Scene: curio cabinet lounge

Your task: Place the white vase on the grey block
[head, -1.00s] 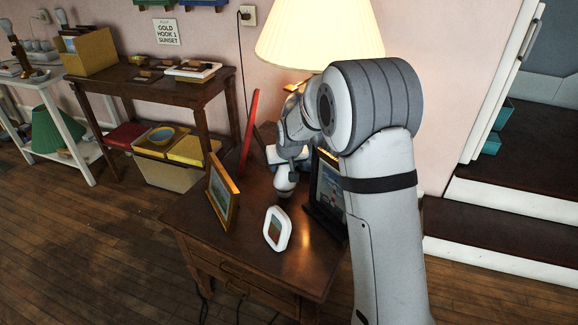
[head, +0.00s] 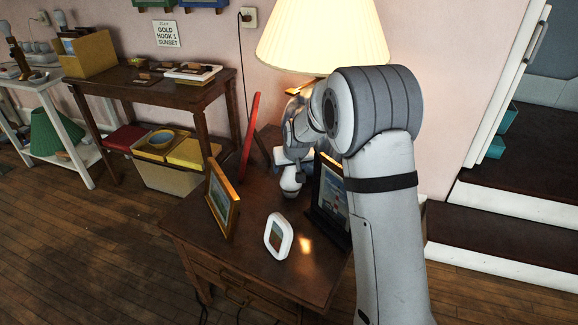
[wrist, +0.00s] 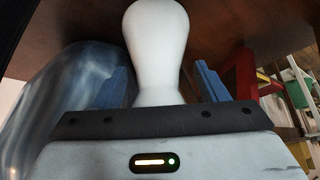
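In the wrist view the white vase (wrist: 156,38) shows close up, with a rounded body, a narrower neck and a flare near my palm. My gripper (wrist: 160,72) has its two blue fingers on either side of the vase. A thin gap shows between the right finger and the vase; at the left finger I cannot tell whether they touch. I cannot pick out the grey block in either view.
The side table (head: 215,248) carries a gold picture frame (head: 222,200), a white frame (head: 278,237), a dark frame (head: 332,195) and a lit lamp (head: 322,38). A red panel (head: 250,133) stands behind. A bluish glossy object (wrist: 70,105) is close left in the wrist view.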

